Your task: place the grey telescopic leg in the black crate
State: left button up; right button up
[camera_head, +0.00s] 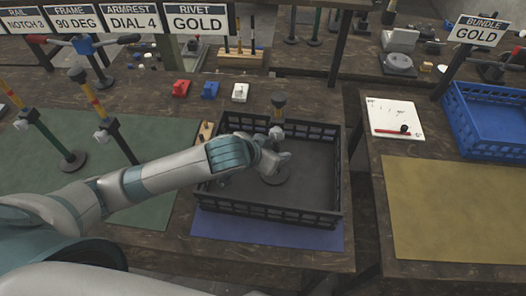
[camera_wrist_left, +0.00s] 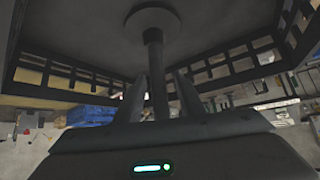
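The grey telescopic leg stands about upright inside the black crate (camera_head: 328,205). Its dark top (camera_head: 279,101) shows above my left gripper (camera_head: 276,160), and its round foot (camera_head: 275,176) shows below, over the crate floor. My left arm reaches in over the crate's left wall and hides part of the leg. In the left wrist view the leg's shaft (camera_wrist_left: 155,85) runs between the two fingers of my left gripper (camera_wrist_left: 160,88), with a narrow gap on each side. Its foot (camera_wrist_left: 150,20) appears against the crate floor. My right gripper is out of view.
The crate is on a blue mat (camera_head: 270,232). Other legs (camera_head: 113,135) stand on the green mat (camera_head: 160,212) at left. Red, blue and white blocks (camera_head: 240,92) lie behind the crate. A blue crate (camera_head: 490,125) and a bare yellow mat (camera_head: 455,210) are at right.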

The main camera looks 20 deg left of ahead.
pick_arm(q)
jog(key=v, duration=0.8)
jog(key=shift+s+r, duration=0.2)
jog(key=shift+r, duration=0.05)
dwell(0.4)
